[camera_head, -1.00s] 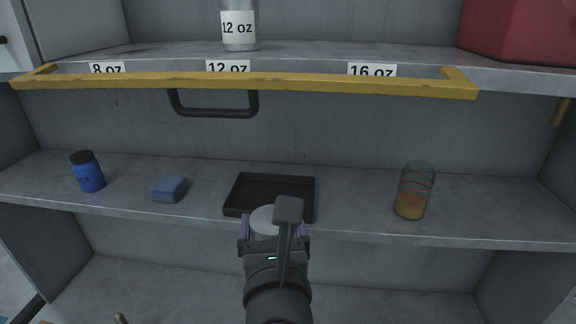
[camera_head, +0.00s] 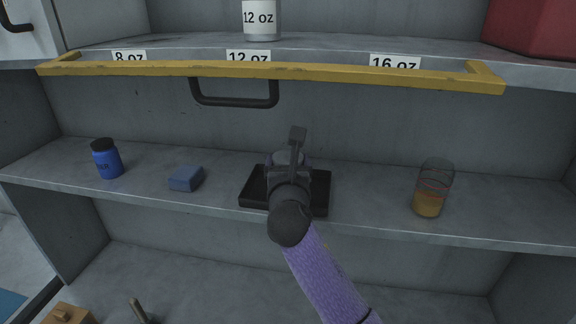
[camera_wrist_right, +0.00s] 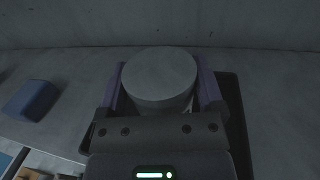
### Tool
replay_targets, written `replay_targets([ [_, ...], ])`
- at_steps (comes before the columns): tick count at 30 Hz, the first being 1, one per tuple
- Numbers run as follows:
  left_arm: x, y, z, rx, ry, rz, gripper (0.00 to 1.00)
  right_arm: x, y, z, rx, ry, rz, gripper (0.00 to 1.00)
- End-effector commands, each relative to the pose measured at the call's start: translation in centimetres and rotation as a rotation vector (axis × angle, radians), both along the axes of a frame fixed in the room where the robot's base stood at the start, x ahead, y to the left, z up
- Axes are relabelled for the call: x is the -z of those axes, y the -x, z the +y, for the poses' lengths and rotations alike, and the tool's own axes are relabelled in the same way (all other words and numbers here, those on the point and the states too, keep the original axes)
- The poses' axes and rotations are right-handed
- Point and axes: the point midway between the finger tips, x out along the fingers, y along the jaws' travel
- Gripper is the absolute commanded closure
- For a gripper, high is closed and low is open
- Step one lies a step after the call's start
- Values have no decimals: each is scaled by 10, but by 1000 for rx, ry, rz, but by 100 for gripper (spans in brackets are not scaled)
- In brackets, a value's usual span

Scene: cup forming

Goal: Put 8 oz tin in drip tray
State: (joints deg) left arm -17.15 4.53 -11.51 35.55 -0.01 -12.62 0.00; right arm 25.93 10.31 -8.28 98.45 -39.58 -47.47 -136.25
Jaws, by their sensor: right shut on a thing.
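The black drip tray (camera_head: 318,196) sits on the middle shelf, and its right edge also shows in the right wrist view (camera_wrist_right: 236,110). My right gripper (camera_head: 287,165) is over the tray and shut on a grey round-topped tin (camera_wrist_right: 160,76), held upright between the purple fingers. The tin's top (camera_head: 286,157) shows just past the gripper in the head view. The tin's label and base are hidden, so I cannot tell whether it touches the tray floor. My left gripper is not in view.
On the shelf are a blue jar (camera_head: 107,160) and a blue sponge (camera_head: 186,178) at left, and a glass with amber contents (camera_head: 430,190) at right. A yellow rail (camera_head: 270,69) and a 12 oz tin (camera_head: 261,20) are above.

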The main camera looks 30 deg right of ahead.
Motion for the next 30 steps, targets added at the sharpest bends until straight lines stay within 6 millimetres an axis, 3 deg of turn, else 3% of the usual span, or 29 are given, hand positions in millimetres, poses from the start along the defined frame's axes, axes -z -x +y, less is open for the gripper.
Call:
replay_targets([
  [10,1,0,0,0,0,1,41,4,0,0,0,1,0,80],
  [11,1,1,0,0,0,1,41,4,0,0,0,1,0,8],
  [12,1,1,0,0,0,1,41,4,0,0,0,1,0,0],
  [22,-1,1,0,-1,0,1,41,1,6,3,-1,1,0,0],
  [30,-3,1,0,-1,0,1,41,1,61,29,-2,0,0,0],
])
